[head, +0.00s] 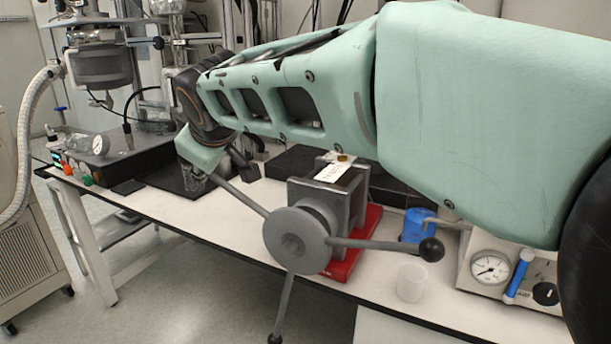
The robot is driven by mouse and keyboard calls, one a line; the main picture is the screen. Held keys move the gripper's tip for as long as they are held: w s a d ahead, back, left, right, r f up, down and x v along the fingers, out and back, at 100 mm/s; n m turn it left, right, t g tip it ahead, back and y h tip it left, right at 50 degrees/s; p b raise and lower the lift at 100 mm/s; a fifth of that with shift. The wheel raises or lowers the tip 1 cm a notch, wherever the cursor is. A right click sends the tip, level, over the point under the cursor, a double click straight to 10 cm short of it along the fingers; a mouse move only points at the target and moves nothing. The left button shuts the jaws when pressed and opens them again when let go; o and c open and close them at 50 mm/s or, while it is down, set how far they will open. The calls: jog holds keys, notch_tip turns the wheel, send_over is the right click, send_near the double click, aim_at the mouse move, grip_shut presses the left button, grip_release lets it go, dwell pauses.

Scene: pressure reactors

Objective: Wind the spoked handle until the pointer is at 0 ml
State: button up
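The spoked handle (297,240) is a grey hub with long thin spokes on the front of a grey metal block (330,190) on a red base (354,250). One spoke points right and ends in a black ball, one points down to a dark ball, and one runs up and left. My gripper (212,172) is at the outer end of the upper-left spoke, whose tip is hidden there. Whether its fingers are shut on the spoke cannot be told. A white label (333,172) lies on top of the block. I cannot make out the pointer or the scale.
A white cup (411,282) and a blue container (417,226) stand right of the handle. A box with a round gauge (490,268) stands farther right. The white bench (225,217) is clear left of the handle. My arm crosses above the block.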

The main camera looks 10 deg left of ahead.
notch_tip(320, 180, up, 6)
jog(key=shift+w+r, duration=0.1)
jog(key=shift+r, duration=0.05)
jog(key=shift+d+f, duration=0.3)
jog(key=shift+f, duration=0.45)
jog(key=s+d+r, duration=0.4)
jog(key=s+d, duration=0.2)
jog(key=s, duration=0.3)
jog(key=shift+s+d+r+p, duration=0.25)
jog(key=shift+s+r+p, duration=0.05)
jog(key=shift+r+p, duration=0.05)
dwell(0.6)
